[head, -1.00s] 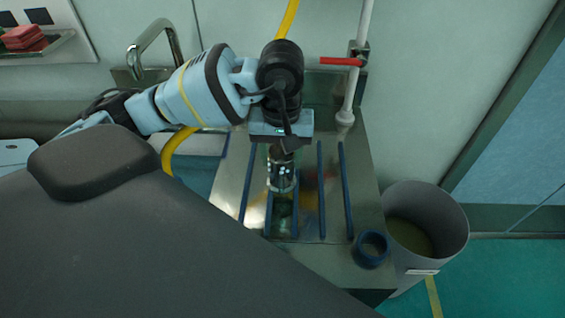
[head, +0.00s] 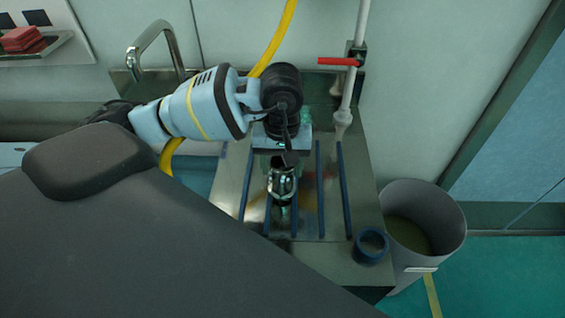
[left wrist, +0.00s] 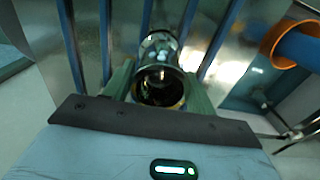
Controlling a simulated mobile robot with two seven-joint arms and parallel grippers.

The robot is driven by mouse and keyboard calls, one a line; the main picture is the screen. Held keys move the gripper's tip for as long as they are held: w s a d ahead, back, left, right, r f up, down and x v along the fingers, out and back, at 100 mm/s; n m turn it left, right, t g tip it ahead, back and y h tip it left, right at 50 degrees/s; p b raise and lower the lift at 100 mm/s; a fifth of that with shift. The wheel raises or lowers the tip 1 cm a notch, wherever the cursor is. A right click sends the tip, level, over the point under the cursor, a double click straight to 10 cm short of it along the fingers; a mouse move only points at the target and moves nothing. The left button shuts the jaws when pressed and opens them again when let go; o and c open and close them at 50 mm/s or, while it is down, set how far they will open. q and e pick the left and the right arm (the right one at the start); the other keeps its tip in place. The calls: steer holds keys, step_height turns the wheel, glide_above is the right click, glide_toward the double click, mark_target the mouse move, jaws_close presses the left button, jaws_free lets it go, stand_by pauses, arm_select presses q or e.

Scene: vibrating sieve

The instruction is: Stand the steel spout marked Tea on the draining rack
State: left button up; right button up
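The steel spout (head: 282,182) is a short shiny cylinder, held roughly upright over the draining rack; no marking is readable. My left gripper (head: 283,164) points down onto it. In the left wrist view the gripper's green fingers (left wrist: 160,92) sit against both sides of the spout (left wrist: 160,48), whose open round end faces the camera. The draining rack shows as blue bars (head: 320,190) on a steel top, also in the left wrist view (left wrist: 105,40). The spout is between the middle bars; I cannot tell whether its lower end touches down. My right gripper is not in view.
A blue ring-like cup (head: 371,245) stands at the counter's front right corner. A grey bin (head: 425,225) stands right of the counter. A pipe with a red lever (head: 340,61) and a yellow hose (head: 275,50) are behind. The rack's right side is clear.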

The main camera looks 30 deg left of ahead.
arm_select(q)
steer(key=shift+o, duration=1.3)
step_height(320, 180, up, 12)
steer(key=shift+r, duration=0.25)
